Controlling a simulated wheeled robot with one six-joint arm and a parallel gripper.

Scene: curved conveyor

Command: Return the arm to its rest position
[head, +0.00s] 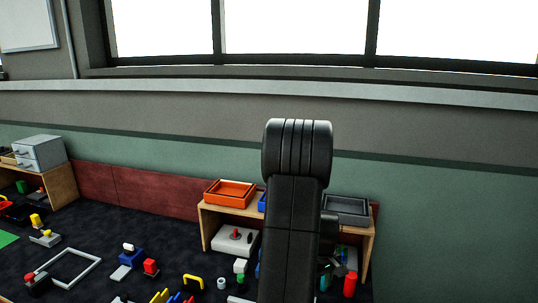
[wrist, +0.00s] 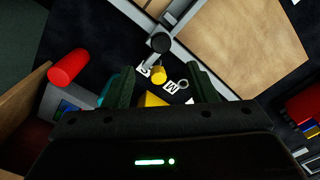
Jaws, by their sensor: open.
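My gripper (wrist: 163,76) shows in the wrist view with its two dark fingers spread apart. Nothing is held between them. Below and beyond the fingers lie a small yellow cylinder (wrist: 158,75), a yellow block (wrist: 152,100) and white letter tiles (wrist: 171,87). My arm stands up in the middle of the head view, its black links hiding part of the shelf behind.
A wooden shelf (head: 364,228) carries an orange tray (head: 231,201) and a grey tray (head: 346,216). A red cylinder (head: 350,284) stands by it. Several small items, a white frame (head: 93,262) and a grey drawer box (head: 40,153) lie left.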

